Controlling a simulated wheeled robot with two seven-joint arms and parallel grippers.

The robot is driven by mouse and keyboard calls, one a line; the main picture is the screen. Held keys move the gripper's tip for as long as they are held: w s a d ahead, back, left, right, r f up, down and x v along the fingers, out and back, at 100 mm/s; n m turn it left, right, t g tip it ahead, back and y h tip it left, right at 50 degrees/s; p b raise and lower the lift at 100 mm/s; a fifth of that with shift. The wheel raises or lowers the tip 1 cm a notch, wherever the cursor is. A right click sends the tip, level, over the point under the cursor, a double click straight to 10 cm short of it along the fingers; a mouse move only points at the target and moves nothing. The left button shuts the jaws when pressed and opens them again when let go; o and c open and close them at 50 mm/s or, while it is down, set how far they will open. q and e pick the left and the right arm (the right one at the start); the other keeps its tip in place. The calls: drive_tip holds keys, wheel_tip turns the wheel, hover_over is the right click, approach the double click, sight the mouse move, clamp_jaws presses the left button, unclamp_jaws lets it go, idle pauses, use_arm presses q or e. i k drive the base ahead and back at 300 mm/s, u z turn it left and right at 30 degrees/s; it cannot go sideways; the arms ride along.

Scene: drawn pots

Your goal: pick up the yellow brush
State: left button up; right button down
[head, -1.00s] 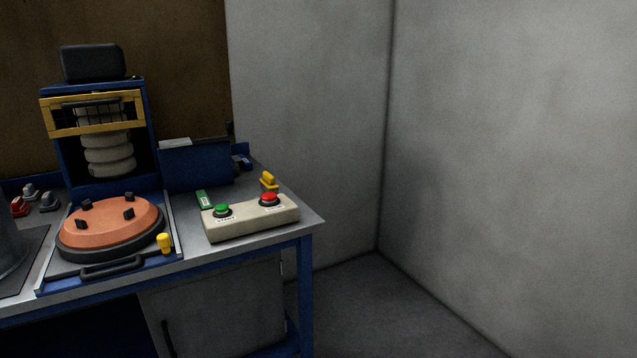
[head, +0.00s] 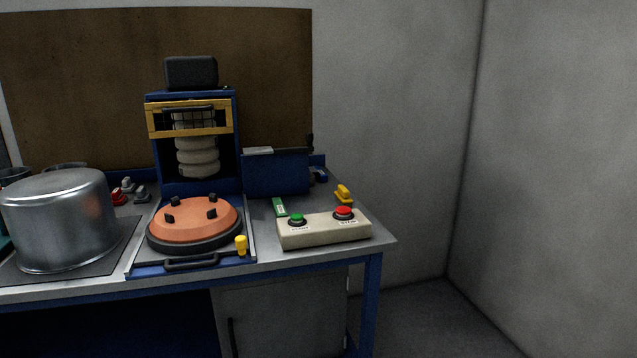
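A yellow brush-like item (head: 343,194) with a dark lower part lies on the worktop near its right end, just behind the control box. It is small, and I cannot make out its bristles clearly. Neither of my grippers shows in the head view.
A beige control box (head: 324,231) with green and red buttons stands in front of it. Left are an orange round die (head: 194,221) with a yellow knob (head: 241,245), a blue press (head: 196,140) and a large metal pot (head: 62,220). A blue box (head: 276,173) stands behind.

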sight(342, 198)
drive_tip(key=u, duration=0.05)
drive_tip(key=i, duration=1.1)
drive_tip(key=z, duration=0.55)
